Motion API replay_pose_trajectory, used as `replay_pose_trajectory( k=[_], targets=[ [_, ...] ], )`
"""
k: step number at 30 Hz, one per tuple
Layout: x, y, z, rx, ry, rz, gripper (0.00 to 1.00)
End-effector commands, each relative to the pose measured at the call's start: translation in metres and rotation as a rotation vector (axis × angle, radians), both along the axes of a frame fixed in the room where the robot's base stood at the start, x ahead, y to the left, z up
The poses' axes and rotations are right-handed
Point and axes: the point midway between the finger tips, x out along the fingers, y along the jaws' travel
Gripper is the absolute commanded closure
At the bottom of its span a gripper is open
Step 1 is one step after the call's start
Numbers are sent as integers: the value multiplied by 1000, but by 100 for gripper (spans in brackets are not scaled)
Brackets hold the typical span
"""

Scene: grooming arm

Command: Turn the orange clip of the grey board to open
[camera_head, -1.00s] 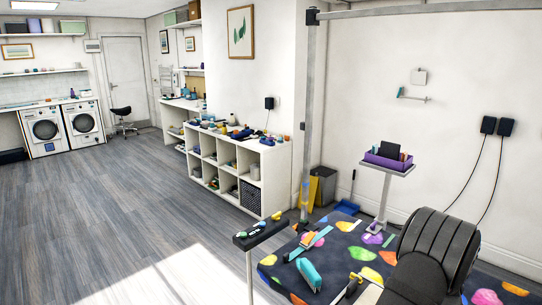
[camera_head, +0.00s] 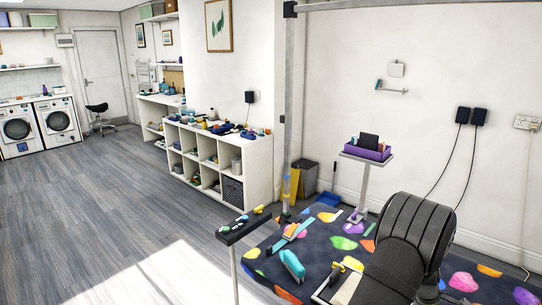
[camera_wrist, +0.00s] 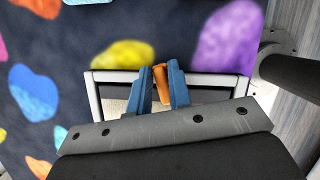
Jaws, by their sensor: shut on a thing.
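In the head view, a corner of the board's pale rim (camera_head: 324,296) shows at the bottom, beside my dark arm. The clip cannot be made out clearly there.
A dark mat (camera_head: 372,228) with coloured patches lies around the board. A turquoise object (camera_head: 291,265) is to the left, near a narrow dark shelf (camera_head: 240,228) with small items. A purple tray (camera_head: 367,152) stands on a post behind. A dark cylinder (camera_wrist: 288,70) is at the wrist view's right.

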Motion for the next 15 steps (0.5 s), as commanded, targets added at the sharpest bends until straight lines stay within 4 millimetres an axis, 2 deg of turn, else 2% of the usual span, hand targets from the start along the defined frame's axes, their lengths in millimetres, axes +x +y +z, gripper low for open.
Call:
replay_pose_trajectory(
  k=[7,15],
  targets=[
    [1,0,1,-3,-3,199,100],
    [1,-1,1,-3,-3,223,100]
  ],
)
